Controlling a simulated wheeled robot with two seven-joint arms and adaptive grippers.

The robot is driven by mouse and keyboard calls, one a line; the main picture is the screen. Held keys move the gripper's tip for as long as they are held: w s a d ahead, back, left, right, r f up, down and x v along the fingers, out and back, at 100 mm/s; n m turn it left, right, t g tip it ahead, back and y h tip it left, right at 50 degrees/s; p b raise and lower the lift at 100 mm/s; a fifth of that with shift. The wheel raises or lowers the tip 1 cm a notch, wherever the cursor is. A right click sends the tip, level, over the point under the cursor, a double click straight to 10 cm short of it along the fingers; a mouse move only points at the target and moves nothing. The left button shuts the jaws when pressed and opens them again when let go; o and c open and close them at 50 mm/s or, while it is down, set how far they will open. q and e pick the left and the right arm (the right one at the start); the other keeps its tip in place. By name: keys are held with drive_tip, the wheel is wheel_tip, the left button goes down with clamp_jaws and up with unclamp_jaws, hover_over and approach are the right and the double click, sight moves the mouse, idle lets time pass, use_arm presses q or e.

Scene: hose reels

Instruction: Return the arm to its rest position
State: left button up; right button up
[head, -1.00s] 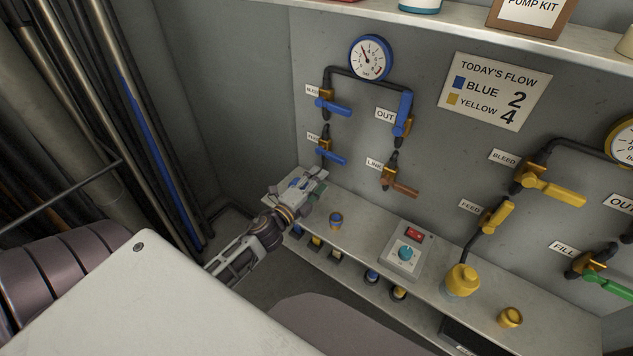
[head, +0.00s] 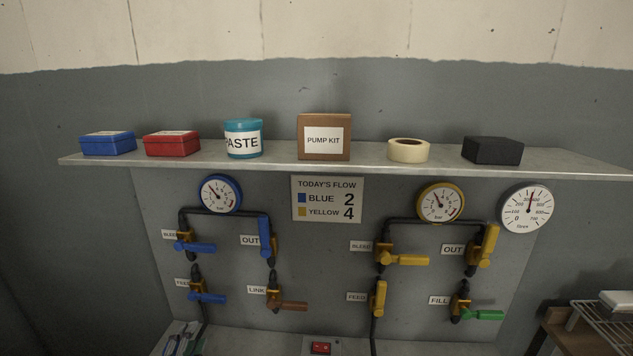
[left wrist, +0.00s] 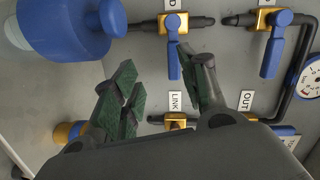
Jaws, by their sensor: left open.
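My left gripper (head: 182,342) shows only in part at the bottom left edge of the head view, over the lower ledge. In the left wrist view its two green-padded fingers (left wrist: 158,88) are apart with nothing between them. A blue-handled valve (left wrist: 173,58) shows behind the fingers. The rest of the left arm is out of the head view. My right gripper is in neither view.
A shelf (head: 370,160) holds boxes, a paste jar (head: 243,138) and a tape roll (head: 408,150). Below it the panel carries blue valves (head: 200,247), yellow valves (head: 405,260), gauges and a flow sign (head: 327,199). A red switch (head: 320,348) sits at the bottom.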

use_arm(q)
drive_tip(key=s+d+f+n+g, duration=0.3)
drive_tip(key=s+n+g, duration=0.1)
drive_tip(key=s, duration=0.3)
drive_tip(key=s+d+f+n+g+h, duration=0.1)
drive_tip(key=s+d+f+n+g, duration=0.25)
drive_tip(key=s+n+g, duration=0.2)
drive_tip(key=s+d+f+n+g, duration=0.2)
drive_tip(key=s+d+n+g, duration=0.15)
drive_tip(key=s, duration=0.45)
wheel_tip(320, 180, down, 33)
drive_tip(key=s+a+g, duration=0.1)
drive_tip(key=a, duration=0.1)
drive_tip(key=s+a+f, duration=0.3)
drive_tip(key=s+f, duration=0.7)
drive_tip(key=s+a+f+g, duration=0.1)
drive_tip(key=s+a+f, duration=0.2)
drive_tip(key=s+f, duration=0.7)
drive_tip(key=shift+s+a+m, duration=0.4)
drive_tip(key=shift+s, duration=0.35)
drive_tip(key=shift+g, duration=0.3)
